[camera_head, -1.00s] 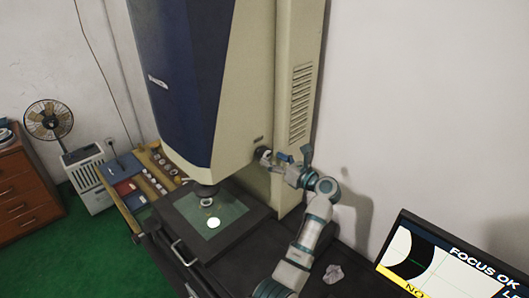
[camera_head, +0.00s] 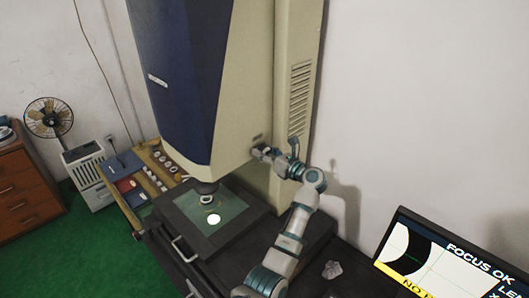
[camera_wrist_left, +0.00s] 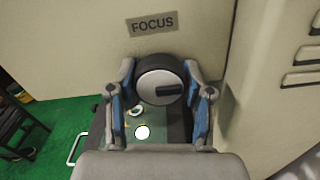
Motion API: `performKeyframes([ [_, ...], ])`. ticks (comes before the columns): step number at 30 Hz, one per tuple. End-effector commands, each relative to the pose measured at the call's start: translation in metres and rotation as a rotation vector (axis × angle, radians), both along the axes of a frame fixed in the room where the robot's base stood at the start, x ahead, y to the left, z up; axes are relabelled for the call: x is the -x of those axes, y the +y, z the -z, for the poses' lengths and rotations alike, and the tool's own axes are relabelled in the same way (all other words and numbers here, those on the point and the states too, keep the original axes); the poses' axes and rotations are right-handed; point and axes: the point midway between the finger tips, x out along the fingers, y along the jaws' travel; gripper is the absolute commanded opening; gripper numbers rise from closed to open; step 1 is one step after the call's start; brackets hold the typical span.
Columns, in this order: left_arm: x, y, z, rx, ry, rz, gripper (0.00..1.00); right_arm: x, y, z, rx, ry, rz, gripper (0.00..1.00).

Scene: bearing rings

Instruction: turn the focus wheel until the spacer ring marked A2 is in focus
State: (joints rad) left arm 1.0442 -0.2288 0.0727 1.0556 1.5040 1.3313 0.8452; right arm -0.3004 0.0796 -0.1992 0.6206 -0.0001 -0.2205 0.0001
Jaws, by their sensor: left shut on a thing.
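The focus wheel (camera_wrist_left: 160,85) is a dark-rimmed round knob with a pale face and a dark bar, below the FOCUS label (camera_wrist_left: 152,24) in the left wrist view. My left gripper (camera_head: 268,154) is shut on the wheel, its blue-padded fingers (camera_wrist_left: 160,92) on either side of it. In the head view the gripper largely hides the wheel. A small ring (camera_head: 206,199) shows at the stage under the lens; its marking is too small to read. The monitor (camera_head: 445,258) reads FOCUS OK beside a black curved shape, with a yellow strip beginning NO. My right gripper is out of view.
The tall blue and cream machine (camera_head: 235,90) stands over the dark stage (camera_head: 180,208) with its bright light spot. A wooden rack (camera_head: 150,172) of small parts lies to the left.

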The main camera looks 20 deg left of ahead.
Motion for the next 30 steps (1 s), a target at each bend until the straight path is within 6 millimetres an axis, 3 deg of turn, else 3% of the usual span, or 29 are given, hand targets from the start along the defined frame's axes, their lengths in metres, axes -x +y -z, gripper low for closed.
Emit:
performKeyframes([
  [11,-0.001,-0.001,0.0,-0.023,0.066,0.003,0.16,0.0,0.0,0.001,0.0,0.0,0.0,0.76],
  [12,-0.001,-0.001,0.0,-0.023,0.066,0.003,0.6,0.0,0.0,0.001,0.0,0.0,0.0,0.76],
  [14,-0.001,-0.001,0.0,-0.023,0.066,0.003,0.75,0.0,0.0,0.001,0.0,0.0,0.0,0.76],
  [24,0.0,-0.003,0.0,-0.023,0.065,0.002,0.76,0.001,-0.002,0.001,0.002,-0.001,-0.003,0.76],
  [30,0.008,-0.028,0.001,-0.022,0.066,0.006,0.76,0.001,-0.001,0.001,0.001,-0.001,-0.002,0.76],
])
